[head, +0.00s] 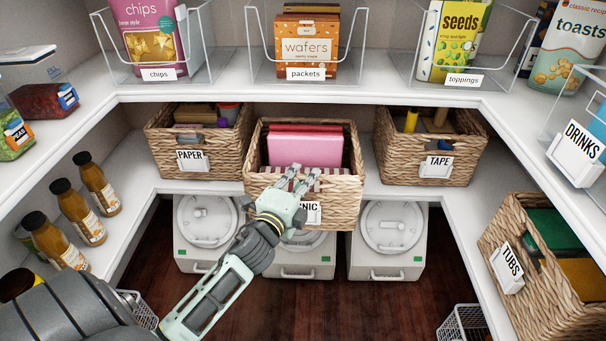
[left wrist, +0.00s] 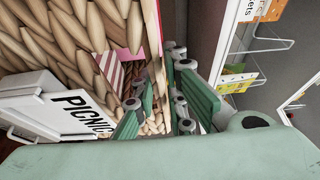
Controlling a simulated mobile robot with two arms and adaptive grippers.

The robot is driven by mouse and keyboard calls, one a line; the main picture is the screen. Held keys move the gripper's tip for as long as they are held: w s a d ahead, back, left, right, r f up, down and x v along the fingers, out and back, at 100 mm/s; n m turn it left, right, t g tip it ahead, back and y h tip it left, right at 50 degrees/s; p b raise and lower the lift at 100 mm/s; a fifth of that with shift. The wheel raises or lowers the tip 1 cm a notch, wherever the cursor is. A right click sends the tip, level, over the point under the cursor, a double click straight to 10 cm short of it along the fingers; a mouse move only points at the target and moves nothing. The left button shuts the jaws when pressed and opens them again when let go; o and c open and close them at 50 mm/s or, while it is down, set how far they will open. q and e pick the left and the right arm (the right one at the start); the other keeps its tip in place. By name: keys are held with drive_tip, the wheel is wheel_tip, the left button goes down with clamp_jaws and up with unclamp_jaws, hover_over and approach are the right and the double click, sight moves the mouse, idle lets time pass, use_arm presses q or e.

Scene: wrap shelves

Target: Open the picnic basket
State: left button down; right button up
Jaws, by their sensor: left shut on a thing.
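The picnic basket (head: 340,190) is a woven wicker basket in the middle of the lower shelf, its label partly covered by my gripper. Its front juts out past the shelf edge. Pink items (head: 305,148) sit inside it, with a red-and-white striped cloth near the front. My left gripper (head: 300,177) is at the basket's front rim and shut on it. The left wrist view shows the fingers (left wrist: 160,108) close up at the rim, beside the wicker (left wrist: 70,35) and the PICNIC label (left wrist: 50,110). The exact contact is partly hidden. My right gripper is not in view.
The paper basket (head: 157,150) and tape basket (head: 465,165) stand on either side. White lidded bins (head: 388,235) are below. The upper shelf (head: 215,95) runs above, with clear holders. Bottles (head: 88,220) stand at left, the tubs basket (head: 535,285) at right.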

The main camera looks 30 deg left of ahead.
use_arm(q)
drive_tip(key=shift+f, duration=0.1)
drive_tip(key=c, duration=1.8)
unclamp_jaws()
drive_tip(key=shift+o, duration=0.2)
drive_tip(key=s+d, duration=0.1)
drive_tip(key=s, duration=1.1)
drive_tip(key=shift+d, duration=0.4)
drive_tip(key=shift+w, duration=0.1)
